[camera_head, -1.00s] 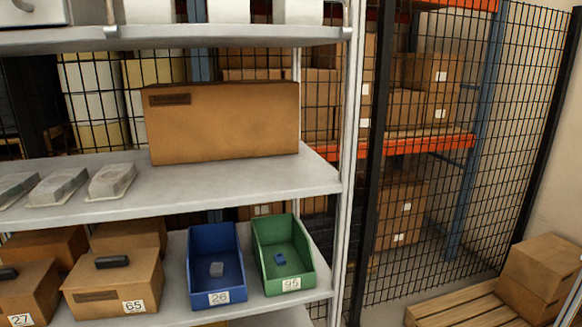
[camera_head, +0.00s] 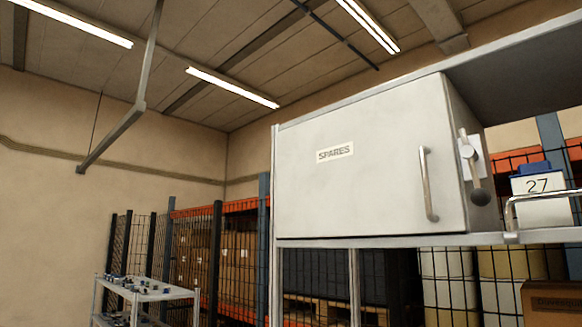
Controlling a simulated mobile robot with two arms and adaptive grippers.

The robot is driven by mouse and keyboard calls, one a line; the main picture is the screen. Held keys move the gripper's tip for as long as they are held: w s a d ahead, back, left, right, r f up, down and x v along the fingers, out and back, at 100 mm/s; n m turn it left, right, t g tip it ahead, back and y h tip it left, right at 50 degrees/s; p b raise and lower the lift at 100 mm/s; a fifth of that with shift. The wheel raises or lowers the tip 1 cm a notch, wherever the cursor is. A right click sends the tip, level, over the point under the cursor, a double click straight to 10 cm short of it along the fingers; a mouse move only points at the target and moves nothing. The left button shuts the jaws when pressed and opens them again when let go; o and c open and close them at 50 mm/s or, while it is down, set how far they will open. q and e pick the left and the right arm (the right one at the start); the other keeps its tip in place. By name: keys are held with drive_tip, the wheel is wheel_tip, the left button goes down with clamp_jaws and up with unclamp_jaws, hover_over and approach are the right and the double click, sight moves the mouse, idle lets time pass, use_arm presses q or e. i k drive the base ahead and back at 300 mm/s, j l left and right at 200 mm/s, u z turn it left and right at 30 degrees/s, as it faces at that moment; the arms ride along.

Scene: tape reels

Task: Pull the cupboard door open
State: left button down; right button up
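The cupboard (camera_head: 375,200) is a pale grey metal box labelled "SPARES", set on an upper shelf at the right. Its front door (camera_head: 350,160) looks shut. A vertical bar handle (camera_head: 428,185) is fixed near the door's right edge. A lever with a dark round knob (camera_head: 478,196) sits on a plate on the cupboard's right side, its knob hanging downward. Neither of my grippers shows in the head view.
A white bin marked "27" (camera_head: 541,196) stands right of the cupboard, behind a curved metal bar (camera_head: 525,205). The shelf edge (camera_head: 420,241) runs below the cupboard. A cardboard box (camera_head: 552,303) is lower right. A white cart (camera_head: 150,291) with small items stands far left.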

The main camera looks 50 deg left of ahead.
sight(386, 162)
drive_tip(key=u, duration=1.3)
